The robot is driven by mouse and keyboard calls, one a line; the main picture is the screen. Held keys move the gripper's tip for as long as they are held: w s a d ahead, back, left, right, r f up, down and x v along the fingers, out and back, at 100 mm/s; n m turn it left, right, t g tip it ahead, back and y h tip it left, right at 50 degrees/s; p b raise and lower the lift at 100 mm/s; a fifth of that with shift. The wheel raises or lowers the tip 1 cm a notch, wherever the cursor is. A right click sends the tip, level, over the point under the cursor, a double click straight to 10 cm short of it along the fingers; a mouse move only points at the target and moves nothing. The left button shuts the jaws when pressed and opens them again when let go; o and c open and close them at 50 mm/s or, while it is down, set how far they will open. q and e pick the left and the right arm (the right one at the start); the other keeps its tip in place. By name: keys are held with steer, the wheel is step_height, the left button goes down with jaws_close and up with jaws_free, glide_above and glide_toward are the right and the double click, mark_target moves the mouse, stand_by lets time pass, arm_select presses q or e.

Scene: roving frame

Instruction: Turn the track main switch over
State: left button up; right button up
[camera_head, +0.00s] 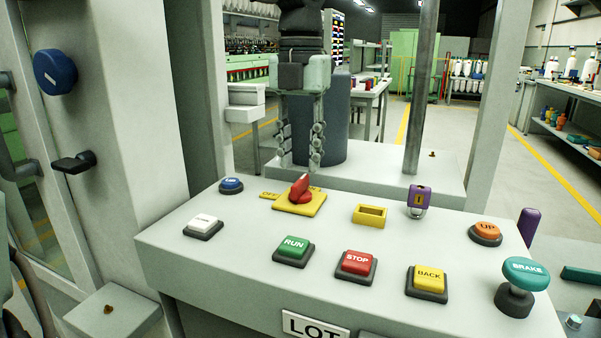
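A red rotary knob (300,189) stands on a yellow plate (299,206) on the sloping grey control panel. Small yellow labels sit beside the plate; the left one seems to read OFF. The knob's grip points up and slightly right in the picture. I cannot read a name marking it as the track main switch. My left gripper (301,160) hangs fingers-down just above and behind the knob in the camera_head view. Its two fingers are apart with nothing between them, and they appear clear of the knob. My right gripper is not in view.
The panel carries buttons RUN (292,250), STOP (356,266), BACK (428,282) and UP (486,232), a teal BRAKE knob (523,276), a yellow socket (370,215) and a purple-topped lock (419,199). A metal post (421,90) rises behind. A pillar with a blue knob (55,72) stands left.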

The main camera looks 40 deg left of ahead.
mark_target(300, 180)
arm_select(q)
steer(key=shift+f, duration=2.1)
jaws_close()
